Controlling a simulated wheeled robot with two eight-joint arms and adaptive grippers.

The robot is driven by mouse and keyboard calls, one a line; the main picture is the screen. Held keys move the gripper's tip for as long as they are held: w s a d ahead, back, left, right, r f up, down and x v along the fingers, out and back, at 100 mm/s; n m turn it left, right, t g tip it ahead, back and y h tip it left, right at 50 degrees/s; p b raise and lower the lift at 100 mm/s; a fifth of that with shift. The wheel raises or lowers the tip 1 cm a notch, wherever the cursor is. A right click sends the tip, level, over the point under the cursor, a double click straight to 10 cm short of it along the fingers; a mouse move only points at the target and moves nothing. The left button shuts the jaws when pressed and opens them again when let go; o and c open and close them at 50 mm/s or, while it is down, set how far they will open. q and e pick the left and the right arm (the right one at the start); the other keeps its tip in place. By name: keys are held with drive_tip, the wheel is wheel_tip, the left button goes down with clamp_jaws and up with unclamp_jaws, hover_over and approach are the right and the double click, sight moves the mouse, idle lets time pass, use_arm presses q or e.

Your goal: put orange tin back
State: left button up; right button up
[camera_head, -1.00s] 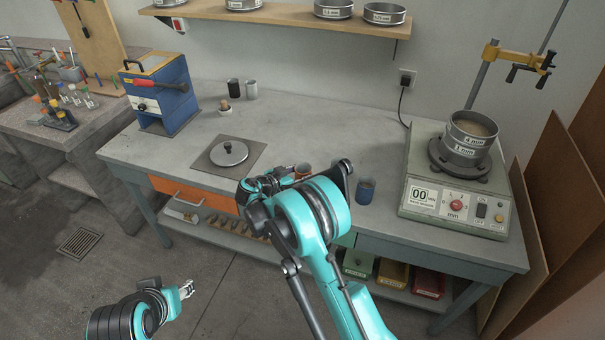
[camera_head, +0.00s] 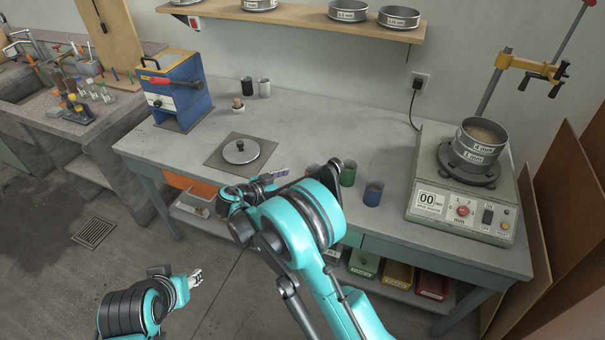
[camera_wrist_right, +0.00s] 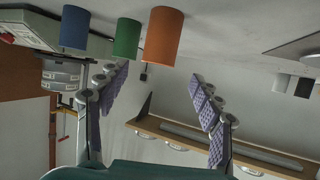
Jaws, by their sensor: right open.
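The orange tin (camera_wrist_right: 163,36) stands on the bench top and looks upside down in the right wrist view, at the end of a row with the green tin (camera_wrist_right: 127,39) and the blue tin (camera_wrist_right: 75,28). My right gripper (camera_wrist_right: 158,84) is open and empty. In the head view, my right gripper (camera_head: 277,175) is left of the orange tin, apart from it. My left gripper (camera_head: 195,278) is low in front of the bench; its jaws are too small to read.
A metal plate with a round lid (camera_head: 240,151) lies left of my right gripper. A sieve shaker (camera_head: 462,200) stands at the bench's right. A blue press (camera_head: 178,95), a dark cup (camera_head: 246,86) and a white cup (camera_head: 264,88) stand at the back left. A wall shelf (camera_head: 300,20) holds sieves.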

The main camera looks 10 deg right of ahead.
drive_tip(key=s+d+r+n+g+y, duration=0.2)
drive_tip(key=s+d+r+n+y, duration=0.45)
drive_tip(key=s+r, duration=0.5)
drive_tip(key=s+a+f+n+t+y, duration=0.1)
drive_tip(key=s+n+y, duration=0.4)
drive_tip(key=s, duration=1.5)
drive_tip(key=shift+f+t, duration=0.4)
drive_tip(key=shift+f, duration=0.2)
drive_tip(key=shift+a, duration=0.1)
